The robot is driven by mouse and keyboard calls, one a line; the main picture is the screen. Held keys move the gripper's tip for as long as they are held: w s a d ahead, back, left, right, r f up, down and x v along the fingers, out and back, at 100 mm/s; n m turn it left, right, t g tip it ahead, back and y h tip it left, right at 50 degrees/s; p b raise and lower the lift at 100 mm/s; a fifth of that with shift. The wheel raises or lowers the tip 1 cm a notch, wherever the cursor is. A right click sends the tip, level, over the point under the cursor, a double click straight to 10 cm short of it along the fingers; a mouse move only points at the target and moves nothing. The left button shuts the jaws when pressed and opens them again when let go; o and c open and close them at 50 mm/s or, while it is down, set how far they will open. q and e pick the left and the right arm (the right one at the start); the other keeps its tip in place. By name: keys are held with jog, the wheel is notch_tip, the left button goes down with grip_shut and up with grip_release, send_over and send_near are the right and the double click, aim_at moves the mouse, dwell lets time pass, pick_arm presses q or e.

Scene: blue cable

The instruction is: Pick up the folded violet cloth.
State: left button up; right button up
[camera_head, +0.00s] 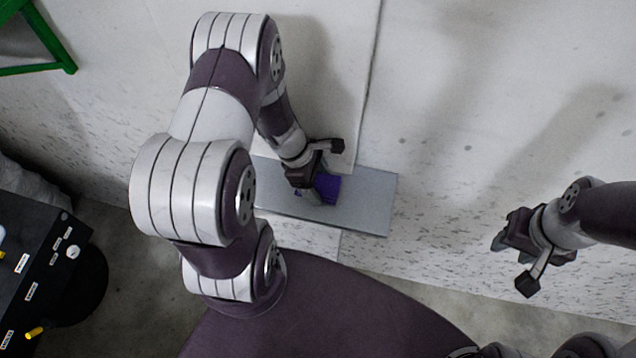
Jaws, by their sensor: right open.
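The folded violet cloth (327,187) lies on a grey-blue board (366,202) in the middle of the head view. My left gripper (308,194) is down at the cloth's left side and covers part of it. I cannot tell whether its fingers are closed on the cloth. My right gripper (500,246) is open and empty, well to the right of the board.
A black panel (30,270) with labels and a yellow knob stands at the lower left. A green frame (45,35) is at the upper left corner. The pale speckled surface (450,120) between the board and my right arm is clear.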

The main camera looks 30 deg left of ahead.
aim_at(327, 184)
pick_arm(q)
jog(key=shift+c, duration=0.6)
jog(key=shift+r, duration=0.1)
notch_tip(327, 184, up, 4)
jog(key=shift+d+r, duration=0.15)
jog(key=shift+r, duration=0.05)
jog(key=s+d+r, duration=0.6)
jog(key=d, duration=0.3)
jog(key=shift+d+r, duration=0.3)
jog(key=shift+s, duration=0.1)
jog(key=shift+o, duration=1.3)
jog(key=shift+c, duration=0.8)
